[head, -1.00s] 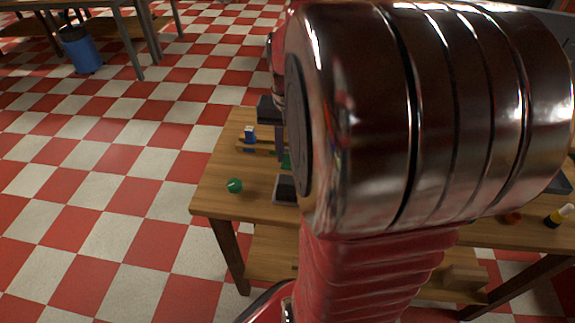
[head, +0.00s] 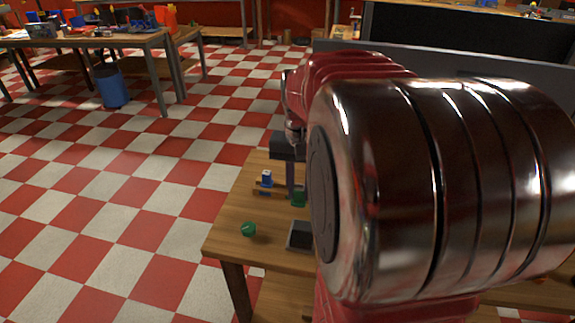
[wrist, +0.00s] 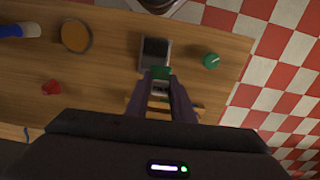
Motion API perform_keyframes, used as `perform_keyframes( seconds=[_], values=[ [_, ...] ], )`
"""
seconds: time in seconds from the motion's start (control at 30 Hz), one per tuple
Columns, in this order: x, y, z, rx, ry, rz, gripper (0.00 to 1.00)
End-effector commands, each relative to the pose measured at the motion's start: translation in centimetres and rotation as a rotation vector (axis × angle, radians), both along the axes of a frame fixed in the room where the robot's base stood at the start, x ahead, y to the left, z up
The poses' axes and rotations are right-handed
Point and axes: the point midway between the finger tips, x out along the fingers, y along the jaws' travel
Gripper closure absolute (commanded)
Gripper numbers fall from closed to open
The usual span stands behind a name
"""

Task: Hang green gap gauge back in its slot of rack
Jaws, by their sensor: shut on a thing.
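My gripper (wrist: 159,84) is shut on the green gap gauge (wrist: 160,72), whose green end shows between the fingertips in the wrist view. In the head view the green gauge (head: 299,198) shows below my gripper, partly hidden by my arm. The wooden rack (head: 257,189) stands on the bench just left of the gauge, with a blue and white piece (head: 266,182) at it. In the wrist view the rack (wrist: 193,109) is partly covered by my fingers. I cannot tell whether the gauge touches the rack, and its empty slot is not clear.
A dark tray with a light rim (wrist: 155,52) and a round green object (wrist: 211,61) lie near the gauge. An orange-brown disc (wrist: 76,36), a red piece (wrist: 51,88) and a blue-handled object (wrist: 18,31) lie farther left. The bench edge is close to the green object.

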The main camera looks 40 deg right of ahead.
Motion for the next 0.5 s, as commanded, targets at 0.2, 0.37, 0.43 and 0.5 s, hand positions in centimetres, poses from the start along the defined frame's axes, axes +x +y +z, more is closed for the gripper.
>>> perform_keyframes(
  seconds=[0.2,0.37,0.43,0.5],
  values=[
    [6.4,1.9,1.3,0.001,0.001,0.112,1.00],
    [12.1,4.8,2.3,0.001,0.001,0.212,1.00],
    [14.5,6.3,2.6,0.001,0.001,0.256,1.00],
    [16.8,8.0,2.9,0.000,0.001,0.300,1.00]
  ],
)
